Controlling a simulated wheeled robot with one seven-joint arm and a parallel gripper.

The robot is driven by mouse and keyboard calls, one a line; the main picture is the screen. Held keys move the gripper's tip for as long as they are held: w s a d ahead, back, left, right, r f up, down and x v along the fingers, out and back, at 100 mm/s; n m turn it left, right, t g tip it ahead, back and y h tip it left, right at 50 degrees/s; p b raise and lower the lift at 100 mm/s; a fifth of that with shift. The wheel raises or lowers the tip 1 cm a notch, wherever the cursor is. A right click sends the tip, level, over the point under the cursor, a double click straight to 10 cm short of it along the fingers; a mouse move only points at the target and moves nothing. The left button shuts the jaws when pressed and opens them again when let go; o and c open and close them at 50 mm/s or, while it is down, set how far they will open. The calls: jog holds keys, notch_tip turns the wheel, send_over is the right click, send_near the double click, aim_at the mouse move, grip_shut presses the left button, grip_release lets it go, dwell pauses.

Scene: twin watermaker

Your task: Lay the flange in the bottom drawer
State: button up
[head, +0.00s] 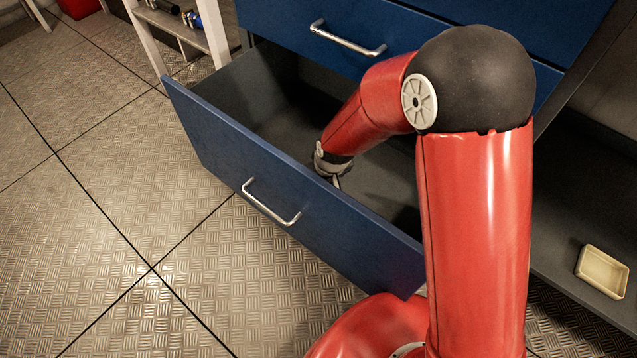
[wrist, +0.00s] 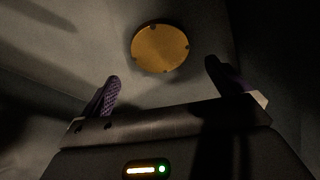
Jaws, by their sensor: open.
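The bottom drawer (head: 290,210) is pulled out, with a blue front and a dark grey inside. My arm reaches down into it, and my gripper (head: 337,182) is low inside the drawer, mostly hidden in the head view. In the wrist view my gripper (wrist: 165,85) is open, its two dark purple fingers apart with nothing between them. The flange (wrist: 160,48), a round brass-coloured disc with small notches or holes at its rim, lies on the grey surface beyond the fingertips. It looks apart from both fingers. The flange is hidden in the head view.
Closed blue drawers (head: 345,38) with metal handles are above the open one. A small cream tray (head: 602,271) sits on a dark shelf at the right. A light-coloured rack (head: 185,35) stands at the back left. The metal floor (head: 100,220) at the left is clear.

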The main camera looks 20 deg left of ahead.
jog(key=v, duration=0.5)
jog(key=shift+p, duration=0.3)
jog(key=w+d+r+m+t, duration=0.15)
jog(key=d+r+m, duration=0.25)
jog(key=d+r, duration=1.2)
jog(key=s+d+r+m+t+h, duration=0.1)
jog(key=s+d+r+m, duration=0.2)
jog(key=s+d, duration=0.3)
jog(key=s+d+r+m+t+h, duration=0.1)
jog(key=s+d+r+m, duration=0.2)
jog(key=s+d, duration=0.4)
jog(key=d+r, duration=0.1)
jog(key=d, duration=0.3)
jog(key=shift+s+r+h, duration=0.2)
jog(key=shift+s+h, duration=0.1)
jog(key=shift+s, duration=0.05)
